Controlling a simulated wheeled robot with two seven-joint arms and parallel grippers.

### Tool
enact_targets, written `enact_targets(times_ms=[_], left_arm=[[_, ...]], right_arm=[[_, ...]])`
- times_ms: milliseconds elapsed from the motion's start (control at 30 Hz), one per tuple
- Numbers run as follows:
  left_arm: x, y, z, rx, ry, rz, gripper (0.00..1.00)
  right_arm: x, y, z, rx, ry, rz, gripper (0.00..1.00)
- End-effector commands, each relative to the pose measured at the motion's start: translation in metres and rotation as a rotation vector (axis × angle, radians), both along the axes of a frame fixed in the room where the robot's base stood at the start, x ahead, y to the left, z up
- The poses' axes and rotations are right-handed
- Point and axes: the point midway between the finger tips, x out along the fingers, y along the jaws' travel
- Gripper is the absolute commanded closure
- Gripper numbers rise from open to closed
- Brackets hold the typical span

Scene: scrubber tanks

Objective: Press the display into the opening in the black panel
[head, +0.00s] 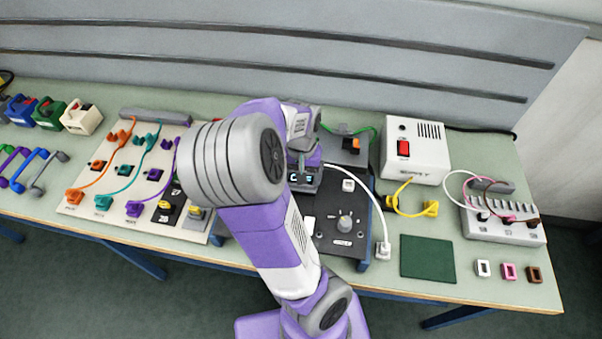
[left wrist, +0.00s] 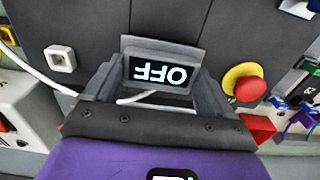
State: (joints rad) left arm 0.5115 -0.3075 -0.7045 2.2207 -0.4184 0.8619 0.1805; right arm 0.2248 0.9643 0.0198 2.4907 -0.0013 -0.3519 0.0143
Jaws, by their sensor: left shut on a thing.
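The display (left wrist: 162,74) is a grey-framed block with a dark screen that reads OFF, upside down in the left wrist view. My left gripper (left wrist: 155,98) is shut on it, with one finger at each side. In the head view the display (head: 303,182) shows partly below my left gripper (head: 303,168), over the back part of the black panel (head: 338,225). The opening is not visible; the display and my arm cover that area. I cannot tell whether the display is above the panel or in it. My right gripper is not in view.
A red and yellow stop button (left wrist: 245,83) stands beside the display, and a white socket (left wrist: 60,58) is on the other side. A white cable (head: 372,195) loops over the panel's right side. A white box with a red switch (head: 415,148) stands to the right.

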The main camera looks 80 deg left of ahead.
Motion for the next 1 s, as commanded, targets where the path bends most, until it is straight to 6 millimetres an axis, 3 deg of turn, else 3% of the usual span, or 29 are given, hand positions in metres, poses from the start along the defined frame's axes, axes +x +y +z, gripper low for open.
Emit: enact_targets(times_ms=[667,700,800,1000], left_arm=[[0.000,0.000,-0.021,0.000,0.000,0.000,0.46],[0.000,0.000,-0.021,0.000,0.000,0.000,0.14],[0.000,0.000,-0.020,-0.001,0.000,0.000,0.00],[0.000,0.000,-0.020,-0.001,0.000,0.000,0.00]], right_arm=[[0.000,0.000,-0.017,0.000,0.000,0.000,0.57],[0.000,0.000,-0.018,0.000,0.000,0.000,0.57],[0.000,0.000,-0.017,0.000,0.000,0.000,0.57],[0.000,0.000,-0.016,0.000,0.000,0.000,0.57]])
